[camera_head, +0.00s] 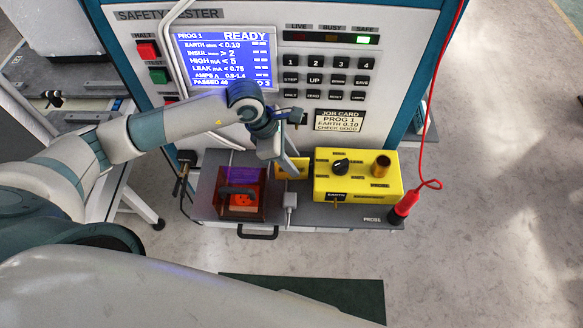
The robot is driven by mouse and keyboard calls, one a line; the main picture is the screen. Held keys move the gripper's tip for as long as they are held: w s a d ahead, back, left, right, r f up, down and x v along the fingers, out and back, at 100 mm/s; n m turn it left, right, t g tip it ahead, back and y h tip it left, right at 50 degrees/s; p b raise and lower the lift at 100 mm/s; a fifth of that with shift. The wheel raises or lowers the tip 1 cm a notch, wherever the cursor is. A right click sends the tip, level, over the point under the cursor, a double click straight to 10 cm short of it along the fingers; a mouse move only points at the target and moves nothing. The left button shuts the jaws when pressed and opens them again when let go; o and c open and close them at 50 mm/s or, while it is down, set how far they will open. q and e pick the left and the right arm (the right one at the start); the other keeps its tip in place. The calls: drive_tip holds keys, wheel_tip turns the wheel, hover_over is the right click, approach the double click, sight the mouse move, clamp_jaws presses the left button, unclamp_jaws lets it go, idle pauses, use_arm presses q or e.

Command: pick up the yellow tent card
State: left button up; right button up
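A small yellow piece with dark markings, which looks like the yellow tent card (301,168), stands on the grey shelf between a dark box and a larger yellow box. My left gripper (290,158) reaches down from the left, in front of the tester's panel. Its pale lower end overlaps the card in the picture and hides part of it. I cannot tell whether it touches the card, or how wide the fingers are apart. My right gripper is not in view.
The yellow box (340,185) with a black knob stands close on the right. The dark box with an orange-lit inside (252,205) stands on the left. A red-handled probe (404,206) on a red cable is at the shelf's right end. The tester's screen (222,60) reads READY.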

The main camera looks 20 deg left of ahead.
use_arm(q)
clamp_jaws()
idle(0.4)
drive_tip(key=shift+r, duration=0.1)
